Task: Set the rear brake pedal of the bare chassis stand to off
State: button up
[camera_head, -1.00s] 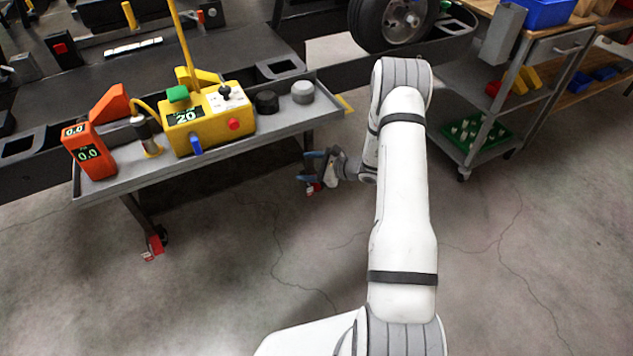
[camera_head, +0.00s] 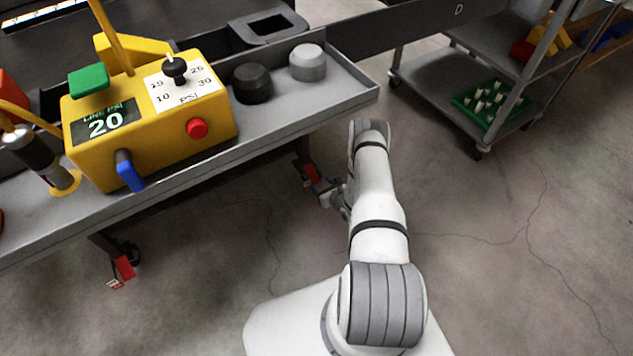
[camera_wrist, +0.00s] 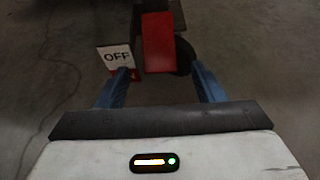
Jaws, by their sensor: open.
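In the wrist view a red brake pedal (camera_wrist: 158,42) stands ahead, between my gripper's (camera_wrist: 159,70) two blue fingers. The fingers are apart and hold nothing; I cannot tell whether they touch the pedal. A white plate reading "OFF" (camera_wrist: 115,57) sits just left of the pedal, by the left finger. A dark caster wheel (camera_wrist: 184,55) shows partly behind the pedal. In the head view the red pedal (camera_head: 310,172) shows small under the right end of the chassis stand (camera_head: 355,92), with my gripper low beside it, mostly hidden by my arm.
Another caster with a red pedal (camera_head: 123,268) is under the stand at left. The stand's tray holds a yellow control box (camera_head: 150,125), a black knob (camera_head: 252,84) and a grey knob (camera_head: 307,62). A grey cart (camera_head: 470,120) stands at right.

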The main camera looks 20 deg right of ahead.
aim_at(314, 179)
jog(key=shift+b+x, duration=0.55)
jog(key=shift+x, duration=1.4)
